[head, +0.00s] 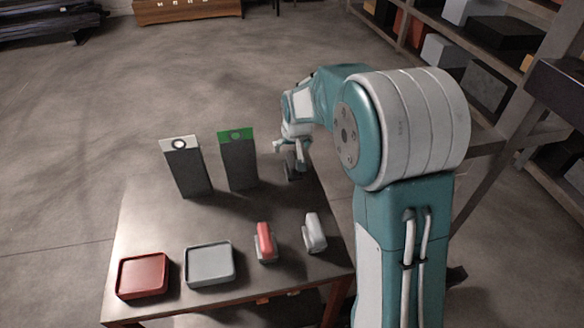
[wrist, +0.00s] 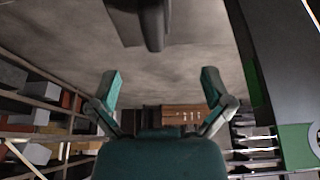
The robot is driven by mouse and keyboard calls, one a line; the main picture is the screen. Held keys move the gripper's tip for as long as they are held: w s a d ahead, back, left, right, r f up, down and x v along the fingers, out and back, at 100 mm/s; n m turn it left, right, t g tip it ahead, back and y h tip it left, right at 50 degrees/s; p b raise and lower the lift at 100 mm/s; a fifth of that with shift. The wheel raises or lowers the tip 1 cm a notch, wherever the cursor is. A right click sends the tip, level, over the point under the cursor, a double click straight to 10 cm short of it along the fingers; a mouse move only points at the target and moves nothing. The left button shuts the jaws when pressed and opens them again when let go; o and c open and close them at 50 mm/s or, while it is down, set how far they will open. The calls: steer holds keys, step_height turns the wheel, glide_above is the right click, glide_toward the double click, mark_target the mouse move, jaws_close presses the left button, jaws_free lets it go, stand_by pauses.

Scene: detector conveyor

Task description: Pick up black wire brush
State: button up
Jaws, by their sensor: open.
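The black wire brush (head: 289,173) stands near the far right edge of the table in the head view, partly covered by my gripper. My gripper (head: 290,150) is just above and beside it, open. In the wrist view my gripper (wrist: 161,84) shows two teal fingertips spread wide with nothing between them. A dark shape at the top of that view, apart from the fingertips, looks like the black wire brush (wrist: 153,25). Whether the fingers touch the brush cannot be told from the head view.
On the table (head: 150,225) stand a dark box with a white top (head: 188,170) and one with a green top (head: 238,162), left of my gripper. Nearer are a red tray (head: 143,275), a grey tray (head: 209,264), a red brush (head: 265,241) and a white brush (head: 314,233).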

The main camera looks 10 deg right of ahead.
mark_target(291, 156)
steer(key=x, duration=0.6)
steer(key=shift+w, duration=0.1)
steer(key=shift+d+x, duration=0.2)
steer(key=shift+x, duration=1.15)
steer(key=shift+d+x, duration=0.15)
steer(key=shift+x, duration=1.2)
steer(key=c, duration=1.3)
steer(key=shift+r, duration=0.45)
step_height(291, 156, up, 2)
steer(key=shift+r, duration=0.2)
steer(key=s+r, duration=0.5)
steer(key=shift+s+r, duration=0.1)
steer(key=shift+r, duration=0.25)
steer(key=s+r, duration=0.1)
steer(key=s, duration=0.2)
steer(key=s+r, duration=0.1)
steer(key=s, duration=0.2)
steer(key=s+r, duration=0.2)
steer(key=s, duration=0.1)
